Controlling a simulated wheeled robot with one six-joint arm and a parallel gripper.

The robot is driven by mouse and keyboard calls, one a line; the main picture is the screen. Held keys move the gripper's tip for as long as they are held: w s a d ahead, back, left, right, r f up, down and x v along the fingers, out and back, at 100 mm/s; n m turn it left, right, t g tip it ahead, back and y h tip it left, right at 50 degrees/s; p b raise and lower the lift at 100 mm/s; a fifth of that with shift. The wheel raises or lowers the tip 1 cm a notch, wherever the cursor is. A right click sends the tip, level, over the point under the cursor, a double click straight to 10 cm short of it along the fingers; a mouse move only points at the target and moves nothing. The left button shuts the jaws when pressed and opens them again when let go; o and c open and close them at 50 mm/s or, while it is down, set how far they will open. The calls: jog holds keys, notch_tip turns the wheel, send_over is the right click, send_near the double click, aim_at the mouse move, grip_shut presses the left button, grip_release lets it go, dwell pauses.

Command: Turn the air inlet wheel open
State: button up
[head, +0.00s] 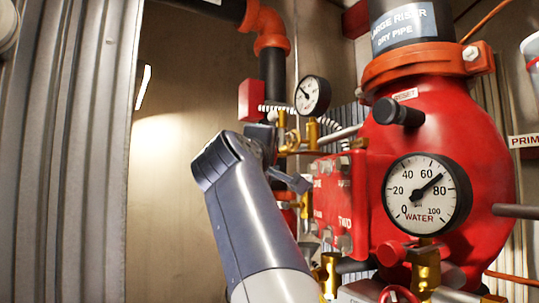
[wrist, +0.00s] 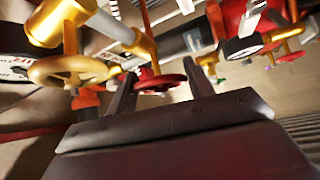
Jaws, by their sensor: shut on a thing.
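My gripper (wrist: 161,70) is shut on a red handwheel (wrist: 160,83); in the wrist view one finger is on each side of its rim. No label on this wheel can be read, so I cannot tell from lettering that it is the air inlet wheel. A gold handwheel (wrist: 68,71) on a brass valve is to the left of the fingers, apart from them. In the head view my arm reaches up to the brass valves beside the red riser body, and the fingers and the held wheel are hidden or too small to make out.
The large red riser body (head: 440,130) with a water gauge (head: 427,194) stands at the right. A smaller gauge (head: 312,95) and brass fittings (head: 312,133) are close to my wrist. Corrugated metal (head: 70,150) borders the left. The bare wall (head: 170,210) leaves room left of my arm.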

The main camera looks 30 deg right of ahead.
jog(key=shift+n, duration=0.3)
dwell(0.4)
jog(key=o, duration=1)
jog(key=shift+y, duration=0.3)
jog(key=b+v, duration=0.3)
jog(key=v, duration=0.7)
jog(key=shift+s+a+b, duration=0.25)
jog(key=shift+a+b, duration=0.1)
jog(key=shift+w, duration=0.1)
jog(key=shift+p+x, duration=1.85)
jog(key=shift+x, duration=3.55)
jog(key=shift+d, duration=0.15)
